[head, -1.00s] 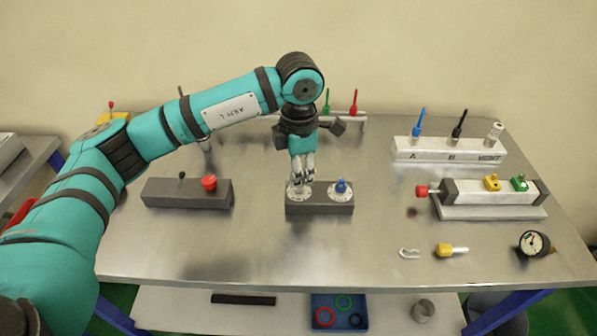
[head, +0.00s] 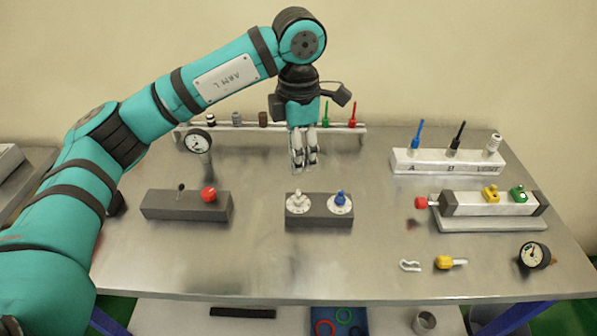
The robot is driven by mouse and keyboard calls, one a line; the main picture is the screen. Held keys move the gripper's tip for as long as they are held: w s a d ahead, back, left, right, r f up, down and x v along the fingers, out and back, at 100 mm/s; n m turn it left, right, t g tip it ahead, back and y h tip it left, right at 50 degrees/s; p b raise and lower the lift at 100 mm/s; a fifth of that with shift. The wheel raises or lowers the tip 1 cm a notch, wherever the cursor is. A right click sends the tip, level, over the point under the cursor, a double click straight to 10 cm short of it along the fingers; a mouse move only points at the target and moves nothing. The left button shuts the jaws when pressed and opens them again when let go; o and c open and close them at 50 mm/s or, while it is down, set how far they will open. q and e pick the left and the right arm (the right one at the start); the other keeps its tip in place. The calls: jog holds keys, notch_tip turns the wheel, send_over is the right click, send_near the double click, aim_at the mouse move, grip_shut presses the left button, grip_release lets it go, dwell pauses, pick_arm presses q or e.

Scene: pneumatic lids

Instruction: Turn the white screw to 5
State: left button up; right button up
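The white screw (head: 298,198) stands upright on a round white dial at the left end of a dark grey block (head: 320,219) in the middle of the table. The dial's numbers are too small to read, so I cannot tell where the screw points. A blue screw (head: 340,197) stands on a second dial at the block's right end. My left gripper (head: 304,168) points down, empty, raised above and apart from the white screw. Its fingers show a small gap between them, so it looks open. My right gripper is not in view.
A grey block with a red button (head: 208,194) stands to the left. A white rack (head: 448,164) with blue, black and white plugs and a cylinder unit (head: 490,203) stand to the right. A gauge (head: 534,255) and a yellow fitting (head: 450,262) lie at front right. Front left is clear.

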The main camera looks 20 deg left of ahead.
pick_arm(q)
jog(key=shift+r, duration=1.65)
